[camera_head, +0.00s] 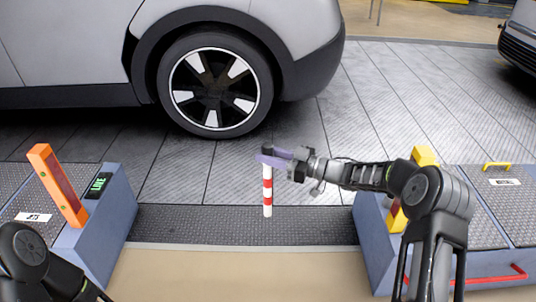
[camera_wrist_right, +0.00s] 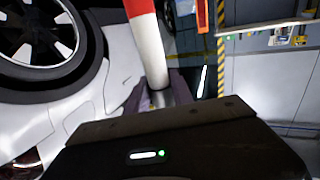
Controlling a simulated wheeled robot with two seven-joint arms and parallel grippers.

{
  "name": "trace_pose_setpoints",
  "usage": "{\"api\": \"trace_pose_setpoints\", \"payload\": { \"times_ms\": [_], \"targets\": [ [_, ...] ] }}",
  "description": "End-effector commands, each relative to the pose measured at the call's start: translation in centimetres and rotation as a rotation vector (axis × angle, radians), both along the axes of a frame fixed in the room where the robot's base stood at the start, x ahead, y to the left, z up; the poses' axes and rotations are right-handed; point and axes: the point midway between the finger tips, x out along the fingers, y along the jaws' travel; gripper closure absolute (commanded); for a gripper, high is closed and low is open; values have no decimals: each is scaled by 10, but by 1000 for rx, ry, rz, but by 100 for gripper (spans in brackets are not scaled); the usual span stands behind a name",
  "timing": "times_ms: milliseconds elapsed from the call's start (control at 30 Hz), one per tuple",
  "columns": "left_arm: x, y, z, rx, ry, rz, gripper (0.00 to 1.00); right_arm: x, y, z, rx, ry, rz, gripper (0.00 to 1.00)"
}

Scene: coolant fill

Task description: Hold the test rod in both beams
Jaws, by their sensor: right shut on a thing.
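The test rod (camera_head: 267,190) has red and white bands and a dark top end. My right gripper (camera_head: 268,156) is shut on the rod's dark upper end, and the rod hangs upright below it, over the dark strip between the two blue-grey cabinets. In the right wrist view the rod (camera_wrist_right: 148,45) runs up from between the jaws (camera_wrist_right: 160,95). An orange post (camera_head: 58,186) stands tilted on the left cabinet, beside a small display with green letters (camera_head: 99,186). A yellow post (camera_head: 424,156) stands on the right cabinet, partly hidden by my right arm. My left gripper is out of view; only part of my left arm shows.
The left cabinet (camera_head: 112,225) and right cabinet (camera_head: 372,240) flank the dark ribbed strip (camera_head: 190,225). A grey car's wheel (camera_head: 214,85) stands behind the rod. A yellow handle (camera_head: 497,165) and red rail (camera_head: 490,279) are on the right cabinet.

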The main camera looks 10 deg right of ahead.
Motion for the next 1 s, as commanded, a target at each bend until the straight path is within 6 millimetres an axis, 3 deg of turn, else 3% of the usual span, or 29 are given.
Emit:
{"api": "trace_pose_setpoints", "payload": {
  "times_ms": [1000],
  "targets": [
    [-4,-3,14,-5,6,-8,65,-57,14,1,1,-1,0,100]
  ]
}}
